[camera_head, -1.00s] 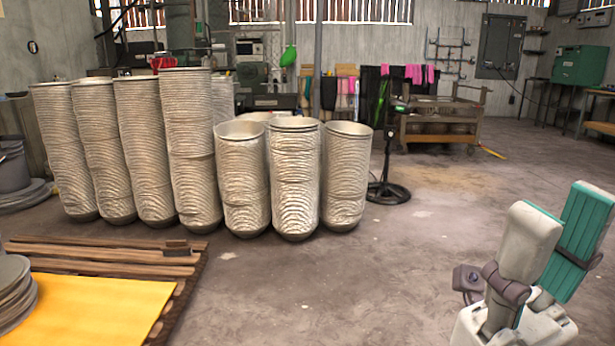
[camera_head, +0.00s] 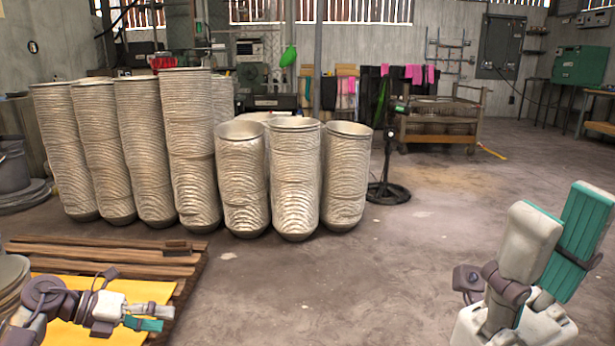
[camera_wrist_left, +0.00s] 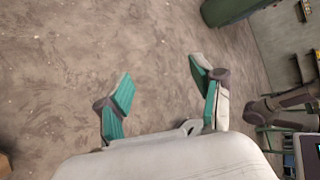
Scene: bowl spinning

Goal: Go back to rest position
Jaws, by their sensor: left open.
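My left gripper (camera_head: 166,318) is at the lower left of the head view, over the yellow sheet, pointing right. The left wrist view also shows it (camera_wrist_left: 160,68), its two teal-padded fingers spread wide with bare floor between them. It is empty. My right gripper (camera_head: 562,200) stands large at the lower right of the head view, pointing up. Its fingers are apart and nothing shows between them. Neither gripper touches anything that I can see.
Tall stacks of metal bowls (camera_head: 295,180) stand ahead at left and centre. Wooden slats (camera_head: 100,256) and a yellow sheet (camera_head: 135,290) lie at lower left, near a stack of discs (camera_head: 12,275). A cart (camera_head: 440,125) stands farther back. The middle floor is clear.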

